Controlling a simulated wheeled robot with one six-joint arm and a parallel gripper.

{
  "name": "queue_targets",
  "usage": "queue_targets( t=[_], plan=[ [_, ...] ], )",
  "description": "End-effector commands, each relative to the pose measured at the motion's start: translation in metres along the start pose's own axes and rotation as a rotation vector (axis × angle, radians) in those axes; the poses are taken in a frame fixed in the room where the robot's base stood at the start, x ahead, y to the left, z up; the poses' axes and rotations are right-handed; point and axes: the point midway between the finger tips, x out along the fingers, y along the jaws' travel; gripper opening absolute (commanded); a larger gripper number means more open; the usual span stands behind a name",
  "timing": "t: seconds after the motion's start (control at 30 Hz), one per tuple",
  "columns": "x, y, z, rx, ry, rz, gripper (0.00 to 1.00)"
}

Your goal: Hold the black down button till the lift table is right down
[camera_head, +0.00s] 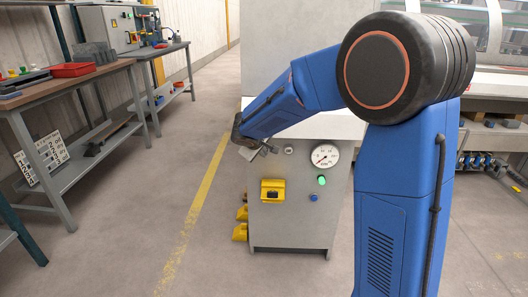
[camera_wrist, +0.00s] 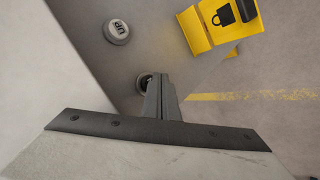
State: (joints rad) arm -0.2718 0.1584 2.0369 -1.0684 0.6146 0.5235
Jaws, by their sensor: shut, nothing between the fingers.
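My gripper (camera_wrist: 157,92) is shut and empty, its fingertips at the grey front panel. A round dark button (camera_wrist: 142,82), partly hidden behind the fingertips, looks like the black down button; I cannot tell whether it is pressed. The pale UP button (camera_wrist: 117,31) stands clear of the fingers, its label upside down in the wrist view. In the head view my gripper (camera_head: 262,148) is left of the UP button (camera_head: 289,150), and the down button is hidden behind it. I cannot tell for sure which surface is the lift table or how high it stands.
The cabinet carries a pressure gauge (camera_head: 325,155), a lit green lamp (camera_head: 322,180), a blue button (camera_head: 313,198) and a yellow switch box (camera_head: 272,190). Yellow pedals (camera_head: 241,231) stand at its lower left. A workbench (camera_head: 70,84) is at the left, with clear floor between.

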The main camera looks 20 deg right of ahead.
Motion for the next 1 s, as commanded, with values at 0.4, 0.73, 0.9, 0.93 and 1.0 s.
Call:
queue_targets(
  t=[0.4, 0.73, 0.9, 0.93, 1.0],
  plan=[
    [-0.007, -0.005, 0.005, 0.001, 0.001, 0.000, 0.00],
    [-0.014, -0.010, 0.009, 0.000, 0.001, -0.001, 0.00],
    [-0.023, -0.017, 0.017, 0.000, 0.000, 0.000, 0.00],
    [-0.025, -0.018, 0.018, 0.000, 0.000, 0.000, 0.00],
    [-0.029, -0.021, 0.021, 0.001, 0.001, 0.000, 0.00]
  ],
)
